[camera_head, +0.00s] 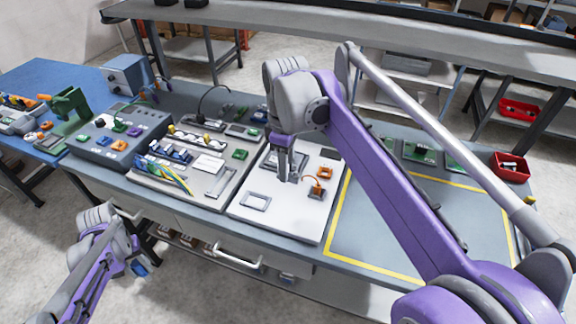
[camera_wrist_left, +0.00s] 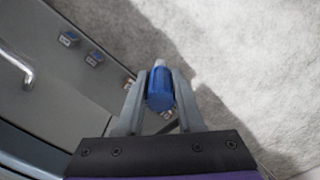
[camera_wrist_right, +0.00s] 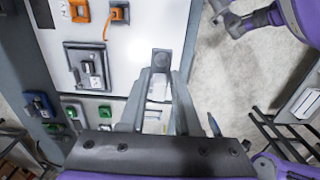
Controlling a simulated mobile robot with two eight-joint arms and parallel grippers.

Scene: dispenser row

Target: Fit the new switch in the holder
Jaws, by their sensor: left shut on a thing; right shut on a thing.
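My right gripper (camera_head: 290,180) hangs over the white board (camera_head: 247,220). In the right wrist view it (camera_wrist_right: 160,75) is shut on a small grey block (camera_wrist_right: 162,62), probably the switch. A dark square frame with a pale lever-like part (camera_wrist_right: 88,66) is on the board to the left of the fingers; it looks like the holder, but I cannot be sure. My left gripper (camera_head: 138,262) is in front of the bench, above the floor. In the left wrist view it (camera_wrist_left: 157,92) is shut on a ridged blue part (camera_wrist_left: 159,90), like a tool handle.
Orange connectors (camera_head: 325,173) and a pale rectangular outline (camera_head: 255,201) are on the board. The grey panel (camera_head: 190,175) to its left carries several parts and coloured wires. A yellow-edged mat area (camera_head: 375,235) is clear on the right. A red bin (camera_head: 510,166) stands behind it.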

